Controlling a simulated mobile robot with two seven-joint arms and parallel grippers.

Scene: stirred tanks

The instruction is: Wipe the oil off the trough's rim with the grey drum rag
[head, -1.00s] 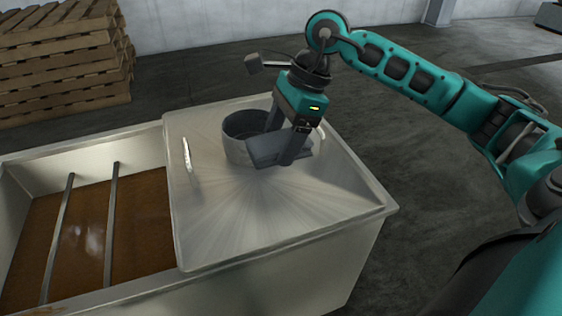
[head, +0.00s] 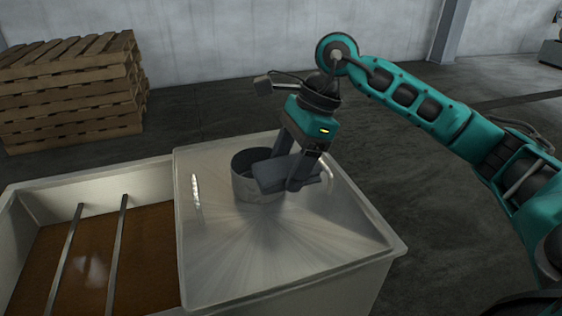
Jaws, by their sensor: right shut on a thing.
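The trough (head: 98,177) is a pale metal tank at the left with brown liquid (head: 98,250) inside. Its visible rim shows no oil that I can make out. The grey drum rag (head: 270,178), a dark grey folded pad, is between the fingers of my right gripper (head: 285,170), which is shut on it. The rag is in front of and beside the open top of a round grey drum (head: 253,188) and overlaps it in the picture. Whether they touch I cannot tell. My left gripper is out of view.
The drum stands on a pale metal cover (head: 260,260) with handles, right of the open trough. Two metal bars (head: 115,255) cross the trough. Wooden pallets (head: 75,95) are stacked at the back left.

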